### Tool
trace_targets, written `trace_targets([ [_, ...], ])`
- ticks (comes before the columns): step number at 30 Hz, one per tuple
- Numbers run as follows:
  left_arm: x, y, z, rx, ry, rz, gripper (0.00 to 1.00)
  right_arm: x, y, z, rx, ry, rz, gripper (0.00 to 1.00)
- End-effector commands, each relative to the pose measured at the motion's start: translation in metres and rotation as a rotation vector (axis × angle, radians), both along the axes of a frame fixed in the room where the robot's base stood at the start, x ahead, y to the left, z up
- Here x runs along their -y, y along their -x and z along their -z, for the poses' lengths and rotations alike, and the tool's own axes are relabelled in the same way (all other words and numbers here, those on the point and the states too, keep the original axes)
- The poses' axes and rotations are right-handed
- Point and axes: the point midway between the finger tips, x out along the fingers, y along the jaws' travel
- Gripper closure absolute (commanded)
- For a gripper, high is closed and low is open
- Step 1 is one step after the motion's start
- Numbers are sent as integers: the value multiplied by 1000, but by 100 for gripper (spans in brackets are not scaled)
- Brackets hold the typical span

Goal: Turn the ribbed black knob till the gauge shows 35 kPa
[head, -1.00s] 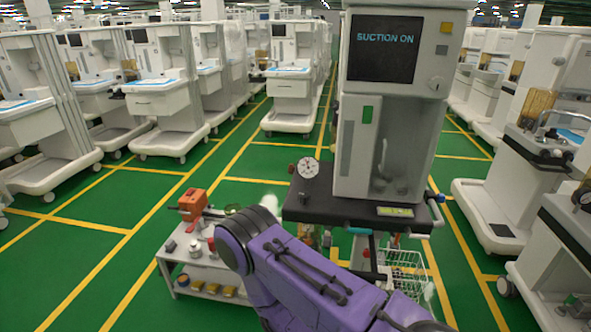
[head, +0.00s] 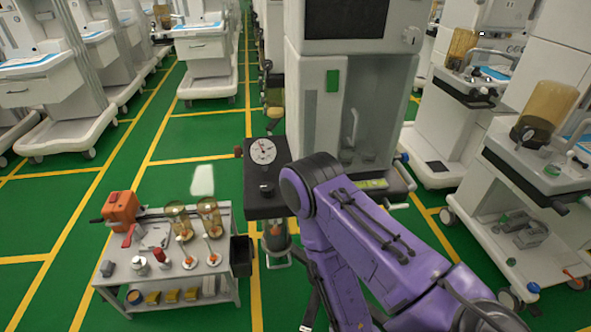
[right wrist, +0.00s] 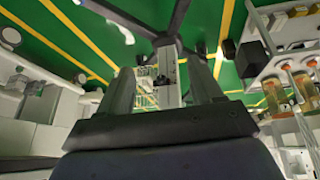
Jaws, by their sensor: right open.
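The round white gauge (head: 263,151) is on the black shelf (head: 255,210) of the suction cart in the head view. Its needle is too small to read exactly. A small black knob (head: 265,187) stands on the shelf just below the gauge; its ribs cannot be made out. A dark reddish fitting (head: 239,152) sticks out left of the gauge. My purple right arm covers the shelf's right part. My right gripper shows in the right wrist view (right wrist: 160,78) with its fingers apart and nothing between them. The knob is not recognisable there. My left gripper is out of view.
A white trolley (head: 205,280) with jars, tools and an orange device (head: 120,211) stands left of the shelf. A black bin (head: 241,256) hangs at its side. The tall white cart (head: 305,95) rises behind the shelf.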

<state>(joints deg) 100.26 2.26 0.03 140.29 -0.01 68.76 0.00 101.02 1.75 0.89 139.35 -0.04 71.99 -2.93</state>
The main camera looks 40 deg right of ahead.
Motion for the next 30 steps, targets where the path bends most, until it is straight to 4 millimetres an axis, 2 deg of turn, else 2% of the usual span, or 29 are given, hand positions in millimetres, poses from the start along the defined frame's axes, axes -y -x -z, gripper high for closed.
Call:
trace_targets([
  [1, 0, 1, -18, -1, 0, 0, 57, -7, -35, -24, 98, 24, -48, 35],
  [2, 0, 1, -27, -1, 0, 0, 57, -12, -60, -40, 175, 50, -82, 35],
  [3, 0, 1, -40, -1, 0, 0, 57, -20, -96, -67, 293, 96, -121, 35],
  [5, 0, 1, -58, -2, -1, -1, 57, -35, -147, -115, 477, 181, -165, 35],
  [6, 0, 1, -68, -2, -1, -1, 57, -43, -175, -148, 591, 242, -179, 35],
  [9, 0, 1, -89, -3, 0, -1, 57, -61, -221, -226, 818, 392, -155, 35],
  [12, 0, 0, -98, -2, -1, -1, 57, -70, -240, -272, 938, 490, -103, 35],
  [16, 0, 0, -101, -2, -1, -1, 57, -69, -250, -288, 980, 536, -70, 35],
  [24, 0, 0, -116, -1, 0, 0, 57, -40, -300, -288, 979, 535, -69, 35],
  [30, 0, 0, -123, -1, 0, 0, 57, -24, -328, -285, 979, 533, -74, 35],
])
